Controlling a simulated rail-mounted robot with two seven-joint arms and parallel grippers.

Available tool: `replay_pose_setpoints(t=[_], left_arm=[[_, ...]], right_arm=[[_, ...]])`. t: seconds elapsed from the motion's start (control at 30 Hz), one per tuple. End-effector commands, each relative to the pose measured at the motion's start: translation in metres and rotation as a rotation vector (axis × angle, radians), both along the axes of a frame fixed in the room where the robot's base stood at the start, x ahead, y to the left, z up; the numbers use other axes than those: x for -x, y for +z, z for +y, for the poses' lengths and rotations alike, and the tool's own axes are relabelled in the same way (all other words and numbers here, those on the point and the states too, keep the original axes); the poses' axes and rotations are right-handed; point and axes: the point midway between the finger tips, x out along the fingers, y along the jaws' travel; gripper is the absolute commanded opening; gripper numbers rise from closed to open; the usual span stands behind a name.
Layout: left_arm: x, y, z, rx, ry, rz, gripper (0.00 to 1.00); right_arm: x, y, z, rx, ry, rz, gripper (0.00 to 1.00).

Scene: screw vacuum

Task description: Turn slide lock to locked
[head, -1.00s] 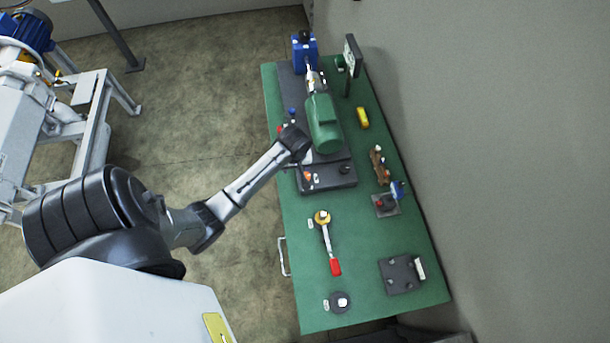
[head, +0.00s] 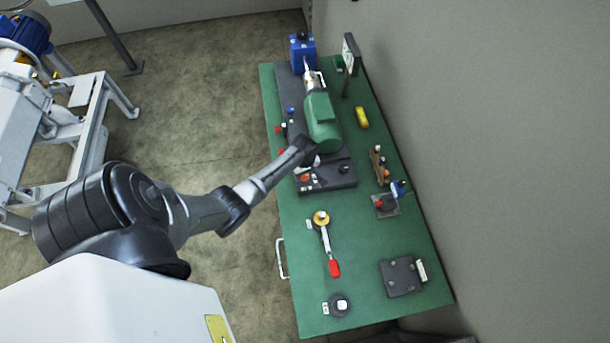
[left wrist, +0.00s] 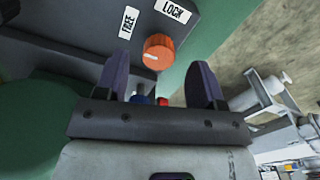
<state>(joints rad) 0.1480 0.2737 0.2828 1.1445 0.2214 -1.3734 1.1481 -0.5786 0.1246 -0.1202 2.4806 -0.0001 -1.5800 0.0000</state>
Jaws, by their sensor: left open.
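The slide lock is an orange-red knob on the dark base plate. In the left wrist view the knob (left wrist: 158,49) shows a white mark on its left side. A FREE label (left wrist: 129,22) and a LOCK label (left wrist: 173,10) lie beyond it. In the head view the knob (head: 305,177) sits on the plate's near end. My left gripper (head: 311,160) is just above it, beside the green motor. In the wrist view my left gripper (left wrist: 161,64) is open, with the knob between the fingertips' lines; contact cannot be told. My right gripper is not in view.
The green motor (head: 321,117) stands close to my left gripper. Blue and red knobs (left wrist: 163,101) show between the fingers. The green table (head: 300,240) also carries a red-handled lever (head: 327,246) and a black plate (head: 399,276). A wall runs along the right.

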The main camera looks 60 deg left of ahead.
Motion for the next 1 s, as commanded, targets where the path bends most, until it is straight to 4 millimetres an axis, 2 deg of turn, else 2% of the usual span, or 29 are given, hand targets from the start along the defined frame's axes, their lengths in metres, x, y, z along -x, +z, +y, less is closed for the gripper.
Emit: replay_pose_setpoints(t=[0.1,0.23,0.63,1.0], left_arm=[[-0.001,-0.013,0.000,0.000,0.000,0.000,0.63],[-0.001,-0.021,0.000,0.000,0.000,0.000,0.63],[0.000,-0.024,0.000,-0.001,-0.001,-0.001,0.63],[0.000,-0.024,0.000,-0.001,-0.001,-0.001,0.28]], right_arm=[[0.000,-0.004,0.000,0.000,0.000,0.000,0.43],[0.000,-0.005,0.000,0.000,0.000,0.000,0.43],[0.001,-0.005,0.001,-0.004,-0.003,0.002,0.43],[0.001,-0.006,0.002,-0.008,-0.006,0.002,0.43]])
